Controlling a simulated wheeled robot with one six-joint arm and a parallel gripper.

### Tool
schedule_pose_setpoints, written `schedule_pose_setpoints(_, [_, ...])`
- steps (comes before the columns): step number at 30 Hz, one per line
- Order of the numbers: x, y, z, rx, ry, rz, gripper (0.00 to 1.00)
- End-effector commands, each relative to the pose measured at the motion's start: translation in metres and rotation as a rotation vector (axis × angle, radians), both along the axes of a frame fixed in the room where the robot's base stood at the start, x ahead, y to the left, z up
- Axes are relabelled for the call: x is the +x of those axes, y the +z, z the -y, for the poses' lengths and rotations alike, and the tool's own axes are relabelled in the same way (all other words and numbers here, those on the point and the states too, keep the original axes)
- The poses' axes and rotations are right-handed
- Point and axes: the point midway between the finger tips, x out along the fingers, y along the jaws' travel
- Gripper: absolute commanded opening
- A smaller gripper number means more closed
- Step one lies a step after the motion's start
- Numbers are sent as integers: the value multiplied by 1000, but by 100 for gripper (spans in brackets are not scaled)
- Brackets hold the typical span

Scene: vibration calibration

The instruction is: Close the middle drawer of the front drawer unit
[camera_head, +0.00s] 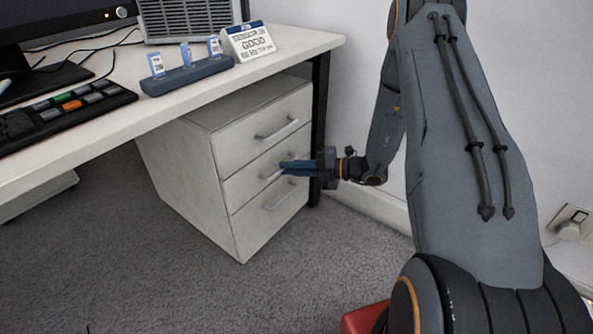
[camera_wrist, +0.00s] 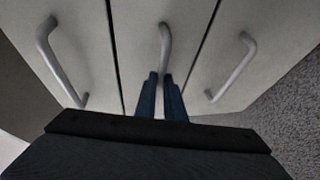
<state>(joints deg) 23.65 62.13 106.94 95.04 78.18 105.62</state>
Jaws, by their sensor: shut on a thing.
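The white front drawer unit (camera_head: 185,172) stands under the desk with three drawers, each with a grey bar handle. The middle drawer (camera_head: 240,187) has its front about level with the drawers above and below; no clear gap shows. My gripper (camera_head: 283,168) reaches in from the right at the middle drawer. In the wrist view, its two blue fingers (camera_wrist: 161,78) are close together at the near end of the middle handle (camera_wrist: 165,42), shut on it. The fingers hide part of that handle.
The top drawer's handle (camera_head: 277,127) and the bottom drawer's handle (camera_head: 280,196) lie on either side of the gripper. The desk top (camera_head: 300,48) overhangs the unit, with a dark desk leg (camera_head: 319,110) behind it. Grey carpet (camera_head: 150,270) in front is clear.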

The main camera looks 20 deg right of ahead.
Motion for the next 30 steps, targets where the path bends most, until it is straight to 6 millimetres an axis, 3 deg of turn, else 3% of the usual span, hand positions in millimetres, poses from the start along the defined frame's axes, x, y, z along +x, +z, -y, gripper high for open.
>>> schedule_pose_setpoints(5, [4, 1, -2, -2, -2, 4, 0])
schedule_pose_setpoints(6, [4, 1, -2, -2, -2, 5, 16])
schedule_pose_setpoints(9, [4, 1, -2, -1, -1, 4, 28])
schedule_pose_setpoints(20, [-1, 3, 9, -1, -9, 2, 28])
schedule_pose_setpoints(30, [-28, 13, 52, -1, -7, 3, 28])
